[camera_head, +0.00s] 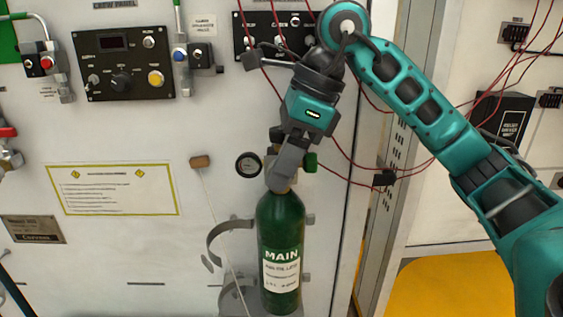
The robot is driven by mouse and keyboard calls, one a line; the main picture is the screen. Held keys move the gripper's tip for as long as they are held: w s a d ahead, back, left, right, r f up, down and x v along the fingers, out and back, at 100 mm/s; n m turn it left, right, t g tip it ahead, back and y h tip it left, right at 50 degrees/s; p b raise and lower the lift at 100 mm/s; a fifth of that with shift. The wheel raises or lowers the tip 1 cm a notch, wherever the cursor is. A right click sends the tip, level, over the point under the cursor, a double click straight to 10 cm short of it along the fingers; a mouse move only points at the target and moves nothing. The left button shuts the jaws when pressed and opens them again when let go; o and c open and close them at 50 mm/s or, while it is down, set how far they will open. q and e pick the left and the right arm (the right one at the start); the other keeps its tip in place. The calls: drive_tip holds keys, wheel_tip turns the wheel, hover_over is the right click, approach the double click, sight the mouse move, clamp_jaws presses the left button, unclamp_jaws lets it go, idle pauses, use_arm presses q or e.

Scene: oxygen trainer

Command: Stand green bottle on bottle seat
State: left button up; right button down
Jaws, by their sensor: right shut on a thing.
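The green bottle (281,238) with a white MAIN label hangs or stands nearly upright, right of the picture's middle. My right gripper (284,176) comes down from above and is shut on the bottle's top, at the neck and valve. A round gauge (249,165) sticks out left of the valve and a green knob (310,162) right of it. The bottle seat (232,302) shows in part as grey metal at the bottom, left of and behind the bottle. I cannot tell whether the bottle's base touches it. My left gripper is not in view.
A grey open clamp (215,242) on the panel curves out left of the bottle. A thin cord hangs from a brown toggle (201,162) past it. Red wires (345,155) cross behind my right arm. A control box (123,64) sits upper left.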

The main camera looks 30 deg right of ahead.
drive_tip(key=shift+w+d+r, duration=0.2)
drive_tip(key=shift+w+d, duration=0.3)
drive_tip(key=shift+w, duration=0.35)
drive_tip(key=shift+f, duration=0.5)
